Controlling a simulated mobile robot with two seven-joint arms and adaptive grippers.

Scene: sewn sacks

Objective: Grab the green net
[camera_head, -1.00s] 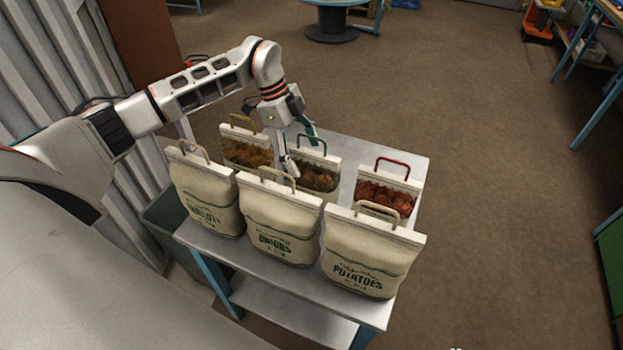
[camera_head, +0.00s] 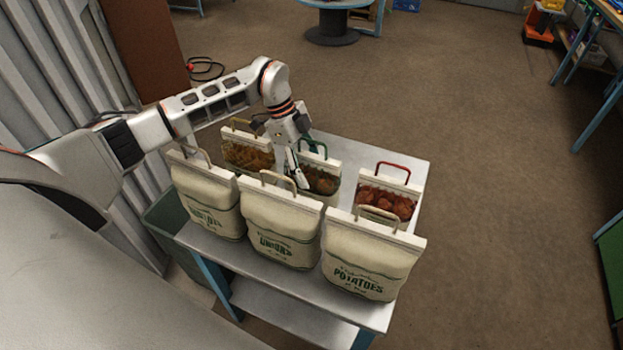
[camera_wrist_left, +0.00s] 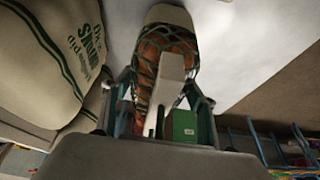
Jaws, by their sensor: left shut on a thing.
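The green net (camera_head: 324,181) is the middle sack of the back row on the small table, with a cream top band, a green handle and brownish-orange contents. My left gripper (camera_head: 300,178) reaches down at its left side and is shut on it. The gripper hides part of the net's top. In the left wrist view the green net (camera_wrist_left: 150,48) lies between the fingers of my left gripper (camera_wrist_left: 165,92), its mesh over orange contents. My right gripper is in no view.
A yellow-handled net (camera_head: 247,155) stands to the left and a red-handled net (camera_head: 385,200) to the right. Cream sacks of onions (camera_head: 280,225) and potatoes (camera_head: 372,255) and a third sack (camera_head: 207,200) stand close in front. The table top (camera_head: 405,160) is bare at the back right.

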